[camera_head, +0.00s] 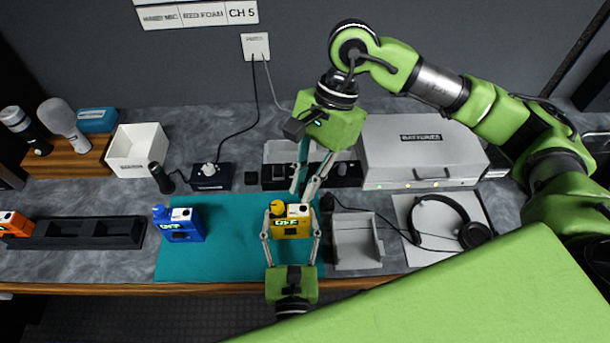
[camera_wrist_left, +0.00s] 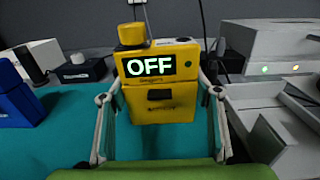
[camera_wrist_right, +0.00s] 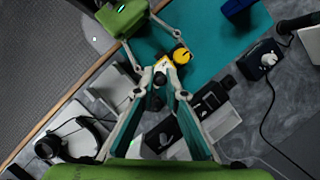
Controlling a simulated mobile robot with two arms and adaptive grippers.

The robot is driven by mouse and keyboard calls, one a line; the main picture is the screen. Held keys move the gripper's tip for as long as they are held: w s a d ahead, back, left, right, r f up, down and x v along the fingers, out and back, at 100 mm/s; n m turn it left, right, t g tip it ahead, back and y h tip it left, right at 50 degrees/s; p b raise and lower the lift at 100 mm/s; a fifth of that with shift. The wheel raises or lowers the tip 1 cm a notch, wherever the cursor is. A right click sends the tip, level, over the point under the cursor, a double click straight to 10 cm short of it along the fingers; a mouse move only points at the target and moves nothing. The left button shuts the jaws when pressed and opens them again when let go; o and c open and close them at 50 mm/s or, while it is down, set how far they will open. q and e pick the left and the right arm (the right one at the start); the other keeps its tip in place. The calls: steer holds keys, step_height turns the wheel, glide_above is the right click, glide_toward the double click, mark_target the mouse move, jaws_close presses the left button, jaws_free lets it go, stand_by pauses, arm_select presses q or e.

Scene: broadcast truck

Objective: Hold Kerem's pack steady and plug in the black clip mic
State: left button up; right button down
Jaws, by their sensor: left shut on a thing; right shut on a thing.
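The yellow pack (camera_head: 290,229) stands on the teal mat (camera_head: 232,262), its screen reading OFF; its small lettering is hard to read. My left gripper (camera_head: 290,236) is shut on its two sides from the front. The left wrist view shows the pack (camera_wrist_left: 160,95) upright between the fingers, with a round yellow knob on top. My right gripper (camera_head: 306,194) reaches down from above, its fingertips just behind the pack's top. In the right wrist view its fingertips (camera_wrist_right: 166,78) close on a small dark piece (camera_wrist_right: 159,79), seemingly the black clip mic; the fingers hide most of it.
A blue pack (camera_head: 180,226) also reading OFF stands left on the mat. An orange pack (camera_head: 14,224) is at the far left by a black rack (camera_head: 80,234). A grey tray (camera_head: 357,243), headphones (camera_head: 470,233) and a battery case (camera_head: 420,150) lie right.

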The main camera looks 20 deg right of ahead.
mark_target(300, 212)
steer(key=shift+f, duration=1.35)
steer(key=shift+f, duration=1.1)
steer(key=c, duration=2)
jaws_free()
steer(key=v, duration=1.2)
arm_select(q)
steer(key=o, duration=1.3)
arm_select(e)
steer(key=shift+f, duration=0.1)
